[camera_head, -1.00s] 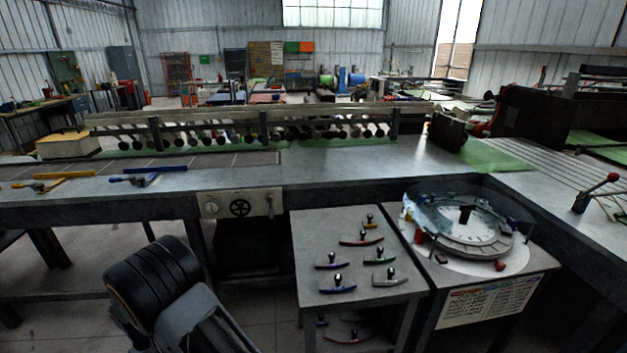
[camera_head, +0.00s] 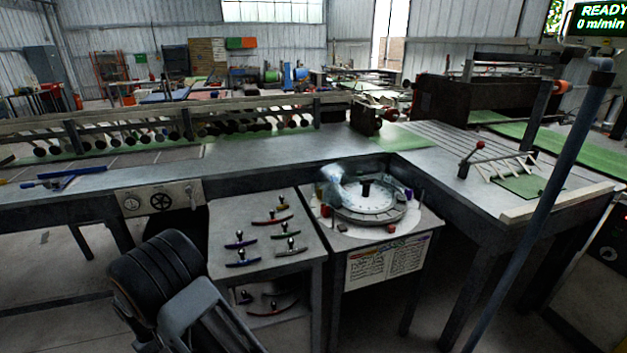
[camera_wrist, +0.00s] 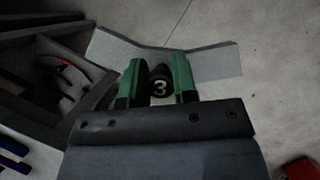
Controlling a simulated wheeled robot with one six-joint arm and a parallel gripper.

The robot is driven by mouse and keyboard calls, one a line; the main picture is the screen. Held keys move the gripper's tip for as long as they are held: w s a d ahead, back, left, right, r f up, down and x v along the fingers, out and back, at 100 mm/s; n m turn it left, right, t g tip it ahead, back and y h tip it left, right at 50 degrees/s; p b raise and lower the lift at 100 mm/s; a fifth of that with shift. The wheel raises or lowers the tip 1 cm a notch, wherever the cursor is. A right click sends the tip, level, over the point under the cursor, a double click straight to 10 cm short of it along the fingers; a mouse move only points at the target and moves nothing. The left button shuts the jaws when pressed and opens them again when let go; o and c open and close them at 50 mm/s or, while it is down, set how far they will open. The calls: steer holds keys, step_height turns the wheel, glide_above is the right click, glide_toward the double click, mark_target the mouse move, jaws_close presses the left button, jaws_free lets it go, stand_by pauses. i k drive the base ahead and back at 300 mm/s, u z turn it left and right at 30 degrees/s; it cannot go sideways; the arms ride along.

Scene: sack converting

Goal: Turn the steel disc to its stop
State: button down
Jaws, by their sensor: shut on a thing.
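The steel disc (camera_head: 388,205) lies flat on a round pale plate on a stand right of centre in the head view. A dark hub stands at its middle. A hazy, see-through bluish thing (camera_head: 331,186) covers its left side. In the wrist view my gripper (camera_wrist: 157,66) has green fingers shut on a black knob (camera_wrist: 159,86) marked 3. A pale grey angled piece (camera_wrist: 215,62) shows behind the knob; I cannot tell whether it is joined to it. The disc is not recognisable in the wrist view, and my gripper's fingers do not show in the head view.
A small table (camera_head: 305,262) left of the disc bears several coloured curved pieces with black knobs. A printed sheet (camera_head: 388,259) hangs on the stand's front. A long steel bench (camera_head: 270,155) runs behind. A slanted blue-grey post (camera_head: 548,200) stands at right. A screen (camera_head: 602,18) reads READY.

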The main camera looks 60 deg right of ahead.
mark_target(366, 200)
steer(key=z, duration=1.8)
